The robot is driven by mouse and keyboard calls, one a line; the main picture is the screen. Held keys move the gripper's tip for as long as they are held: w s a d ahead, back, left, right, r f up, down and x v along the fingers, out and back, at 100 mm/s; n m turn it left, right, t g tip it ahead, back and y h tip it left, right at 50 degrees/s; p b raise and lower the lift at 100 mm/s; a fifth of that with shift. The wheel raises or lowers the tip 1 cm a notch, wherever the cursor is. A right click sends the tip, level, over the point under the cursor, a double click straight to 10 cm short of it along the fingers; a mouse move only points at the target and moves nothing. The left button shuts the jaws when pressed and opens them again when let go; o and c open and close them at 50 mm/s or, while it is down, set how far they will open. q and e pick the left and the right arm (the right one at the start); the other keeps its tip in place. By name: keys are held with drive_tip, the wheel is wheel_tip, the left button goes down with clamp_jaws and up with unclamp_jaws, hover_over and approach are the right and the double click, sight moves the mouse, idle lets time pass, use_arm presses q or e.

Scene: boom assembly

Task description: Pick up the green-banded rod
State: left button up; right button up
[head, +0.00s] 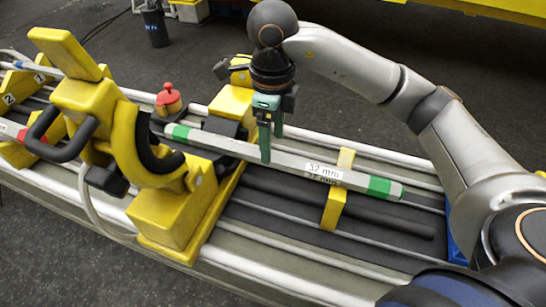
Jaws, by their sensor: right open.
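The green-banded rod (290,162) is a light grey bar with a green band near each end and a "32 mm" label towards its right end. It lies along the rail bed, passing a yellow holder at its right part. My right gripper (271,148) points down at the middle of the rod, with its green fingers apart. One finger shows in front of the rod and the other towards its far side. I cannot tell whether they touch it. My left gripper is not in view.
A yellow clamp machine (165,215) with a black handle stands across the rails at left. A red knob (168,97) sits behind it. A yellow holder (334,207) supports the right side. Numbered yellow blocks (18,90) stand far left. Dark floor surrounds the bed.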

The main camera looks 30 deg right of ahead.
sight(273, 152)
drive_tip(key=shift+s+f, duration=0.1)
drive_tip(key=shift+f, duration=1.75)
drive_tip(key=shift+c, duration=0.3)
clamp_jaws()
drive_tip(key=shift+r, duration=0.1)
